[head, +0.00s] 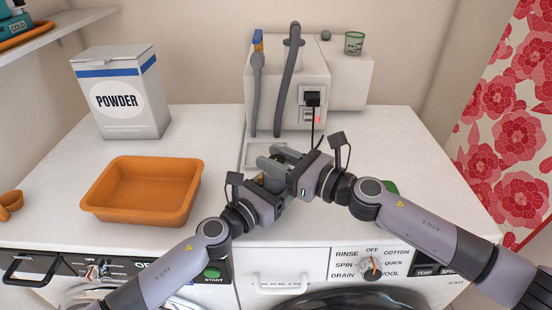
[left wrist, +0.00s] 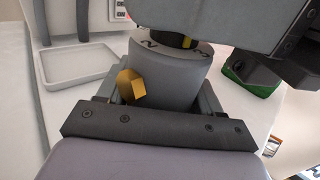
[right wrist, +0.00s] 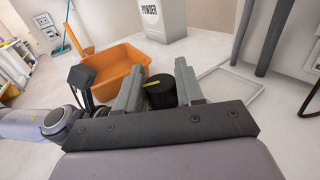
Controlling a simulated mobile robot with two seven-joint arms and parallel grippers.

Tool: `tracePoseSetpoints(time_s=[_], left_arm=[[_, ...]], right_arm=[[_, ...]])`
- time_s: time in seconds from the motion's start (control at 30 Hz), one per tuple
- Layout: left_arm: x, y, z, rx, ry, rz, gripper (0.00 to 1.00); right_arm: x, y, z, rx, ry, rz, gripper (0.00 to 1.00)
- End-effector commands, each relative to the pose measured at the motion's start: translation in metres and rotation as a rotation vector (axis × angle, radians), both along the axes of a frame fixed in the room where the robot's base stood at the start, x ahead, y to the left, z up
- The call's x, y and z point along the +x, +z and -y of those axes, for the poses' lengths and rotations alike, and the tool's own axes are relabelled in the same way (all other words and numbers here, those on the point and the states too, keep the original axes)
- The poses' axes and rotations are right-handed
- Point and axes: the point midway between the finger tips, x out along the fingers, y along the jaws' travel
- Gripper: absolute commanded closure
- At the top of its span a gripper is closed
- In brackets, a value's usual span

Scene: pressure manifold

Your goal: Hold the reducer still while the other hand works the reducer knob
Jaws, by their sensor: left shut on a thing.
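The reducer (left wrist: 165,78) is a grey round body with a brass fitting (left wrist: 131,86) and number marks on its upper rim. It stands upright between the fingers of my left gripper (head: 268,183), which is shut on it. The black reducer knob (right wrist: 161,93) with a yellow mark sits between the fingers of my right gripper (right wrist: 160,88). These fingers stand on both sides of the knob and look open, with a narrow gap at the left finger. In the head view the grippers (head: 288,163) hide most of the reducer and knob.
An orange tub (head: 142,212) and a powder box (head: 121,101) stand on the left worktop. A grey unit (head: 287,85) with hoses and a black plug (head: 312,99) stands behind the grippers. A shallow pale tray (left wrist: 72,72) lies close by. The right worktop is mostly clear.

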Motion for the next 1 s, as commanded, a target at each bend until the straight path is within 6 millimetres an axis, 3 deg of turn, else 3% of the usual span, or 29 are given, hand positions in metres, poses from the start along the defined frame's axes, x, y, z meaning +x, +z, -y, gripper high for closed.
tracePoseSetpoints(time_s=[0.37,1.0], left_arm=[[0.0000,-0.0009,-0.0004,0.001,0.001,-0.002,0.70],[-0.0005,-0.0008,0.0003,0.001,-0.001,0.000,0.70]], right_arm=[[0.0011,-0.0001,-0.0004,-0.001,0.050,0.000,0.93],[0.0021,-0.0008,-0.0001,0.000,0.439,-0.002,0.93]])
